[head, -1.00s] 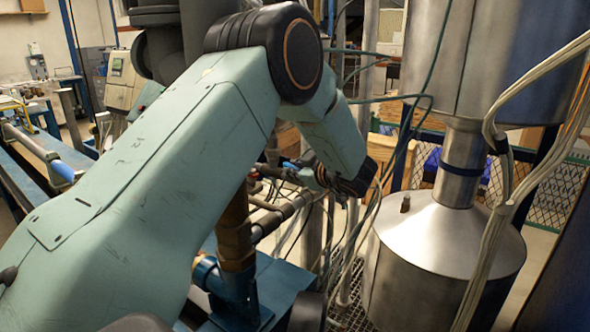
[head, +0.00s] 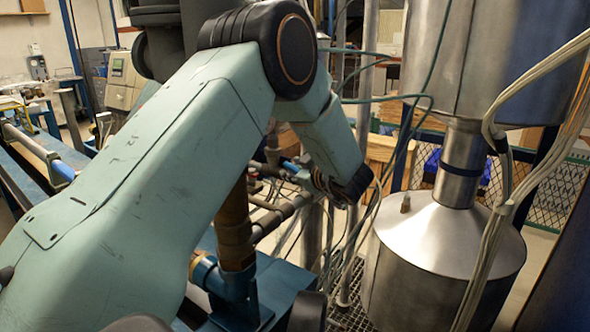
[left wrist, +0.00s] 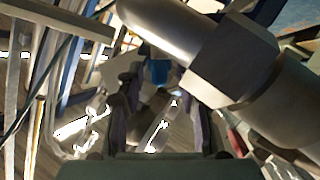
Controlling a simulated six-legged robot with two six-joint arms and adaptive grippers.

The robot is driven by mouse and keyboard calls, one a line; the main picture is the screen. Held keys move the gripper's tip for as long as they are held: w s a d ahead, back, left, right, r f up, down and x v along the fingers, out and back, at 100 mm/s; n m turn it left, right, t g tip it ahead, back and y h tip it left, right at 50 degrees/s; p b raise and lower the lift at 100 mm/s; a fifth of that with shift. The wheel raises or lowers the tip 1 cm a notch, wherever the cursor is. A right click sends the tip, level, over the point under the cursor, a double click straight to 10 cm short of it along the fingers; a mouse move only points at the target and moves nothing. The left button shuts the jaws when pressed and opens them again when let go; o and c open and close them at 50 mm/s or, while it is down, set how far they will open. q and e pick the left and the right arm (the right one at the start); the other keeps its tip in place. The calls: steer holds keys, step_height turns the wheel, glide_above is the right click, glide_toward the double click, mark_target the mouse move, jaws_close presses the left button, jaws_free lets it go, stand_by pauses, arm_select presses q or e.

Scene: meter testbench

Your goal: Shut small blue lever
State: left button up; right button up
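The small blue lever (head: 290,166) is on the pipework in the middle of the head view, just left of my left gripper (head: 306,174). In the left wrist view a blue piece (left wrist: 158,71), which looks like the lever, shows beyond and between the fingers. My left gripper (left wrist: 160,105) is open there, with a clear gap between its two dark fingers. I cannot tell whether a finger touches the lever. The gripper is small and partly hidden by my wrist in the head view. My right gripper is not in view.
A large metal pipe with a hex fitting (left wrist: 235,60) crosses close to the right finger. Loose cables (head: 378,190) hang near my wrist, and a steel vessel (head: 440,260) stands to the right.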

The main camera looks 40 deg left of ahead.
mark_target(297, 169)
arm_select(q)
steer(key=v, duration=1.2)
steer(key=shift+h, duration=0.4)
steer(key=b+x, duration=0.2)
steer(key=b, duration=0.7)
steer(key=b+x, duration=0.1)
steer(key=b, duration=0.9)
steer(key=b+x, duration=0.2)
steer(key=b, duration=0.8)
steer(key=shift+w+a+r, duration=0.15)
steer(key=shift+a, duration=0.25)
steer(key=shift+a+r+b, duration=0.2)
steer(key=shift+a+b, duration=0.05)
steer(key=shift+b, duration=0.65)
steer(key=b+x, duration=0.2)
steer(key=x, duration=0.4)
steer(key=shift+f, duration=0.1)
steer(key=shift+w+a+f+b, duration=0.15)
steer(key=shift+a+b, duration=0.2)
steer(key=shift+a, duration=0.4)
